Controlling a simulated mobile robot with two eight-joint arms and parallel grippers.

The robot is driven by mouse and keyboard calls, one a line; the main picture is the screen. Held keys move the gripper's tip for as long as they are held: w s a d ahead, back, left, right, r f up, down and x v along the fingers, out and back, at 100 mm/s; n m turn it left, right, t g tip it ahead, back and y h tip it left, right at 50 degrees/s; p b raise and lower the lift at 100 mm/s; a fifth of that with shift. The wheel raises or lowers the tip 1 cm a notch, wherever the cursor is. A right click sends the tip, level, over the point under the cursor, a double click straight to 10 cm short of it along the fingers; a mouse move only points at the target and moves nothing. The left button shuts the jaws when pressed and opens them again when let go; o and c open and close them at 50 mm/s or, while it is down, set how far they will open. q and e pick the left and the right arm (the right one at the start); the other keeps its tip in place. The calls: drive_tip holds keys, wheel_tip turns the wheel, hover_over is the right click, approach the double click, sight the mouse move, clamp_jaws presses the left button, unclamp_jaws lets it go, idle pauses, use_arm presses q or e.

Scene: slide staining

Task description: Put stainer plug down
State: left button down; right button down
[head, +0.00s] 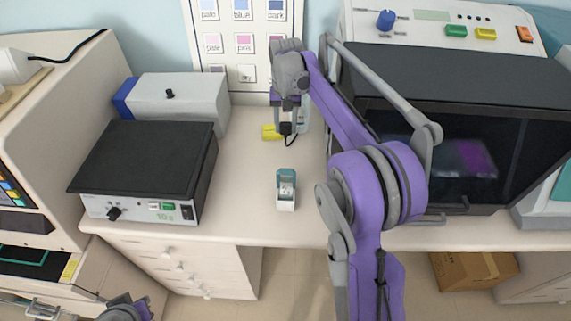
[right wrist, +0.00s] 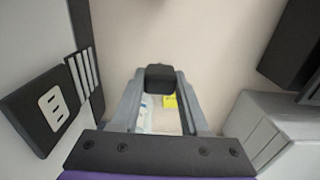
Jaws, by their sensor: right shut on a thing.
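My right gripper (head: 286,127) is shut on a small black plug (head: 285,129), with a thin dark cable hanging beside it, over the back of the bench. In the right wrist view the black plug (right wrist: 160,76) sits between the two grey fingertips (right wrist: 160,88). A black plate with a pale socket face (right wrist: 51,102) stands to the left of the plug there, apart from it. The stainer cannot be told for sure. Only a piece of my left arm shows at the bottom left of the head view; its gripper is not seen.
A yellow item (head: 269,132) lies close to the right gripper. A small white-and-teal container (head: 286,190) stands near the bench's front. A black-topped device (head: 145,160) and a grey box (head: 185,97) are left; a large dark-windowed machine (head: 440,75) is right. Bench between is mostly clear.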

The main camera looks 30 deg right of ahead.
drive_tip(key=shift+d+f, duration=0.1)
drive_tip(key=shift+d, duration=0.3)
hover_over(288, 157)
wheel_tip(288, 157, down, 6)
drive_tip(key=shift+d+r, duration=0.15)
drive_tip(key=shift+r, duration=0.1)
drive_tip(key=shift+f, duration=2.3)
use_arm(q)
drive_tip(key=shift+s+a+f, duration=0.1)
drive_tip(key=shift+s+f, duration=0.05)
drive_tip(key=shift+f, duration=0.1)
use_arm(e)
drive_tip(key=shift+f, duration=0.1)
use_arm(q)
drive_tip(key=shift+s+f+b, duration=0.25)
drive_tip(key=shift+f+b, duration=0.15)
drive_tip(key=shift+b, duration=0.05)
use_arm(e)
drive_tip(key=shift+f, duration=0.5)
drive_tip(key=shift+c, duration=2.1)
unclamp_jaws()
use_arm(q)
drive_tip(key=shift+r, duration=0.1)
use_arm(e)
drive_tip(key=shift+r, duration=0.15)
